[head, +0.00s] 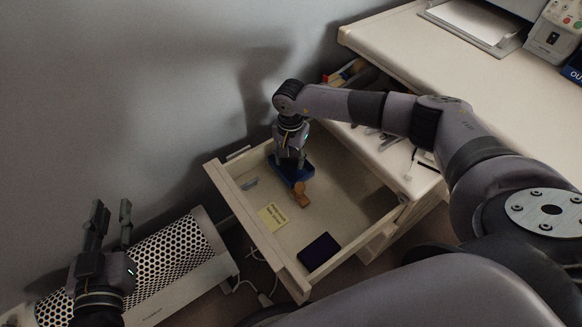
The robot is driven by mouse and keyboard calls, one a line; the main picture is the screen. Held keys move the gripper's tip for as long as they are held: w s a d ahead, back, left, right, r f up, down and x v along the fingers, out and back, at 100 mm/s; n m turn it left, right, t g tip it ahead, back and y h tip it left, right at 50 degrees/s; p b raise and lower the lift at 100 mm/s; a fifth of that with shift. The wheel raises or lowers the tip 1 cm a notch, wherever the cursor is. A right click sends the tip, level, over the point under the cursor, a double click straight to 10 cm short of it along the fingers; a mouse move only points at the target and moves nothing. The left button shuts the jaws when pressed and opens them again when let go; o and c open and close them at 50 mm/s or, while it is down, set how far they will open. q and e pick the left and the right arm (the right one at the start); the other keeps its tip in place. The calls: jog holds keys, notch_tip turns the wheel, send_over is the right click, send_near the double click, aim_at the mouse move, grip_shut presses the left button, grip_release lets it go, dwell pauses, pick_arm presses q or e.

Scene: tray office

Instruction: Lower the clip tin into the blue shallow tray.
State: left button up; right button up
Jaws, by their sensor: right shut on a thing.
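The blue shallow tray (280,173) lies in the open drawer near its back left side, partly covered by my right gripper. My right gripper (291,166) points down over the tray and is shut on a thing. That thing, taken to be the clip tin, is hidden behind the fingers, and I cannot tell whether it touches the tray's floor. My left gripper (112,213) is open and empty, fingers up, far to the left of the drawer.
The drawer (240,215) also holds a brown wooden item (301,194) close against the tray, a yellow note (272,216) and a dark flat item (319,251). A perforated white unit (170,255) stands left of it. The desk (440,70) is at right.

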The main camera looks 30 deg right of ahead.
pick_arm(q)
jog(key=shift+w+d+r+t, duration=0.1)
jog(key=shift+r+t, duration=0.2)
jog(key=shift+r, duration=0.15)
jog(key=shift+w+d+r+t, duration=0.1)
jog(key=shift+r+t, duration=0.2)
jog(key=shift+r, duration=0.15)
pick_arm(e)
jog(key=shift+f, duration=0.25)
pick_arm(q)
jog(key=shift+d+r+t+h+b, duration=0.1)
jog(key=shift+r+t+h+b, duration=0.25)
jog(key=shift+r, duration=0.4)
jog(key=shift+d+r+t+h+b, duration=0.1)
jog(key=shift+r+t+h+b, duration=0.1)
jog(key=shift+r+t, duration=0.4)
pick_arm(e)
jog(key=shift+f, duration=0.45)
pick_arm(q)
jog(key=shift+s+d+r+t+b, duration=0.15)
jog(key=shift+r+t, duration=0.3)
jog(key=shift+r, duration=0.45)
jog(key=shift+s+a+r+t+b, duration=0.15)
jog(key=shift+r+t, duration=0.25)
jog(key=shift+r, duration=0.45)
pick_arm(e)
jog(key=shift+f, duration=0.45)
